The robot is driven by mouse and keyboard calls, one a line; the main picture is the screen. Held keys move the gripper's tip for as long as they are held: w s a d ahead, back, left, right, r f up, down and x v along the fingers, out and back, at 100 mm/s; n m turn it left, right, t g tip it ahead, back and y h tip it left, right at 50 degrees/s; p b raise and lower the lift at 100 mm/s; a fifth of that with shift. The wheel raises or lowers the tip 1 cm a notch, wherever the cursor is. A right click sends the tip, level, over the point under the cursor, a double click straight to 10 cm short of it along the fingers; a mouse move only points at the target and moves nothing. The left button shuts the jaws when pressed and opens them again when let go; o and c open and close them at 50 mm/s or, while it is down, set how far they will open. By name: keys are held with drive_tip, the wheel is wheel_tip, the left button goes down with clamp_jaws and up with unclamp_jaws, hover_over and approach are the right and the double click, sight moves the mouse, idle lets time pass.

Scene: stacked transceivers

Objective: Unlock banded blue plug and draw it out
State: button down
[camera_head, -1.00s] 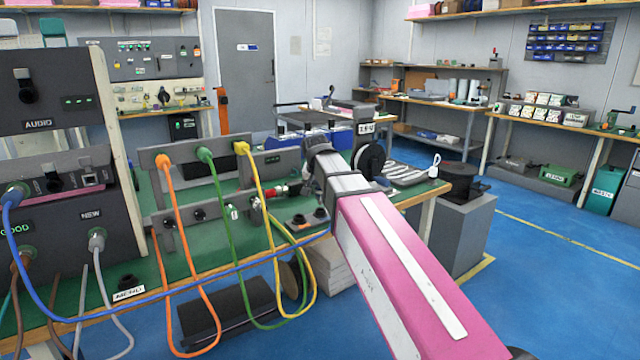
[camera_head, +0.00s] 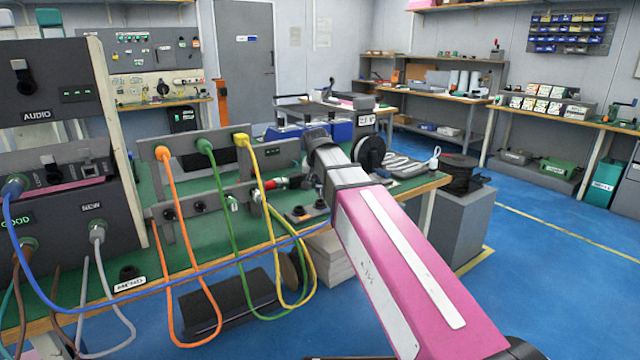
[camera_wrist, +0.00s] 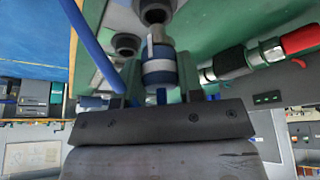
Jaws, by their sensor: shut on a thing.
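In the wrist view, the blue plug (camera_wrist: 158,72) with a pale band stands between the two fingers of my gripper (camera_wrist: 158,88), which is shut on it. Its metal nose points up the picture at a dark round socket (camera_wrist: 154,10); I cannot tell whether it is still seated or locked. A blue cable (camera_wrist: 90,42) crosses to the left of the plug. In the head view, my gripper (camera_head: 317,136) is at the far end of my pink arm, over the green bench, and the held plug is hidden there.
A red-ended connector (camera_wrist: 300,40) lies close to the right of the plug. A second round socket (camera_wrist: 127,44) is just left. Orange (camera_head: 170,240), green (camera_head: 222,215) and yellow (camera_head: 258,190) cables hang from the panel. The blue cable (camera_head: 180,274) sags across the bench front.

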drive_tip(key=shift+f, duration=1.45)
drive_tip(key=c, duration=0.7)
unclamp_jaws()
drive_tip(key=shift+o, duration=0.2)
drive_tip(key=shift+r, duration=0.1)
drive_tip(key=v, duration=1)
drive_tip(key=shift+r, duration=0.35)
drive_tip(key=shift+s, duration=0.15)
